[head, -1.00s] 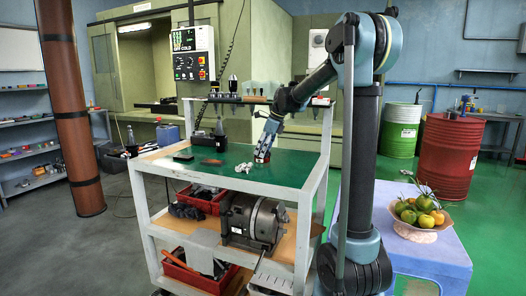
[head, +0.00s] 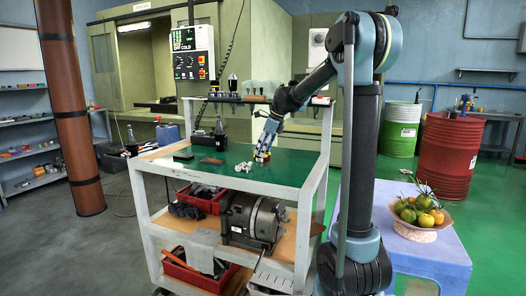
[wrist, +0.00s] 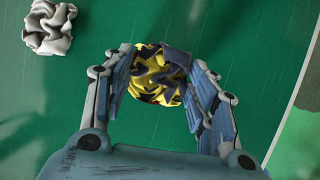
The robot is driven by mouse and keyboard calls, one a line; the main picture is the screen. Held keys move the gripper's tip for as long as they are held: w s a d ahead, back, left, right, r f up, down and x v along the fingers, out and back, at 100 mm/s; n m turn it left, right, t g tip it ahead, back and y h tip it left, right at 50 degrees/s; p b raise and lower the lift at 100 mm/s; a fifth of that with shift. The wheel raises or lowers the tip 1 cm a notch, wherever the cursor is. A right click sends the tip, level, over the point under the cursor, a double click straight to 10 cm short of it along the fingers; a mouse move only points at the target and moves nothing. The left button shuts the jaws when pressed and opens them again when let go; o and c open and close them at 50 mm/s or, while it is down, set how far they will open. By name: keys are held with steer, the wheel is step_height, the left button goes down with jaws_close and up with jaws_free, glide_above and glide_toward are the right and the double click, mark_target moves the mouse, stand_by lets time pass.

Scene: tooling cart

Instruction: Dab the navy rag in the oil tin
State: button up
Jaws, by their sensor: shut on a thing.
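My gripper (wrist: 160,85) is shut on a crumpled rag (wrist: 157,82), which looks yellow with dark navy patches and folds. In the head view, my gripper (head: 262,155) is low over the right part of the cart's green top, with yellow showing at its fingertips. I cannot tell whether the rag touches the top. No oil tin can be made out for certain. A small flat brown item (head: 212,161) and a flat black item (head: 183,156) lie to the left on the green top; both are too small to identify.
A crumpled whitish rag (wrist: 47,27) lies left of my gripper, also visible in the head view (head: 242,168). The green top (head: 270,174) is clear at the front.

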steer(key=shift+r, duration=3.45)
